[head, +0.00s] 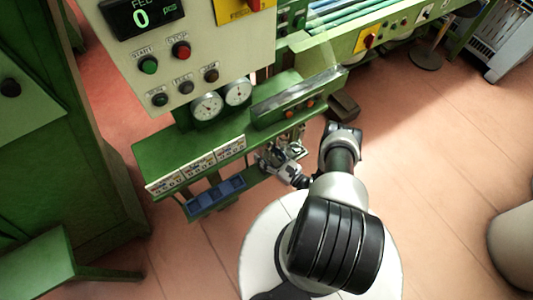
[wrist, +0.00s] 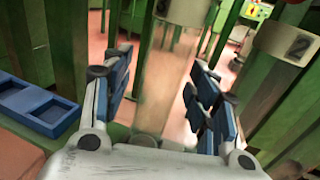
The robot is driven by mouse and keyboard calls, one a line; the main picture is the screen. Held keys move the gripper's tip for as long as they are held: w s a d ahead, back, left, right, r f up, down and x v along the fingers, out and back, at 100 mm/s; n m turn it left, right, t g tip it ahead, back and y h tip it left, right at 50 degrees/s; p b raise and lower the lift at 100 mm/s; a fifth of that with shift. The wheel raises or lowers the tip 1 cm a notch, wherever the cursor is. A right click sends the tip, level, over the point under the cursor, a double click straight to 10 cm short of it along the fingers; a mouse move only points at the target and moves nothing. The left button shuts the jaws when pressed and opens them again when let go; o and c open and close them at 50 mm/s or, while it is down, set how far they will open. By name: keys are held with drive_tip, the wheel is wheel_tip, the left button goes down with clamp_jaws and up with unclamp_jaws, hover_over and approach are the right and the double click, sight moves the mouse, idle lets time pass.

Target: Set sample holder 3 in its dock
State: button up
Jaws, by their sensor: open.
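My gripper (head: 281,158) is at the right end of the green machine's lower shelf in the head view, small and partly lost among machine parts. In the wrist view my gripper (wrist: 160,70) is open, its two blue-padded fingers wide apart with nothing between them. A blue tray with recesses (head: 214,198) hangs below the shelf front in the head view. A blue recessed tray also shows at the left of the wrist view (wrist: 31,99), left of the fingers. I cannot identify sample holder 3 or its dock.
A green shelf (head: 180,148) carries a row of white label cards (head: 196,165). Above it are a control panel (head: 190,65) and two gauges (head: 222,98). Green posts (wrist: 285,90) stand close around the gripper. Open reddish floor (head: 440,150) lies to the right.

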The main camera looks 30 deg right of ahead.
drive_tip(key=shift+s, duration=0.1)
drive_tip(key=v, duration=1.1)
drive_tip(key=shift+s, duration=0.4)
drive_tip(key=shift+s+d, duration=0.1)
drive_tip(key=shift+d, duration=0.05)
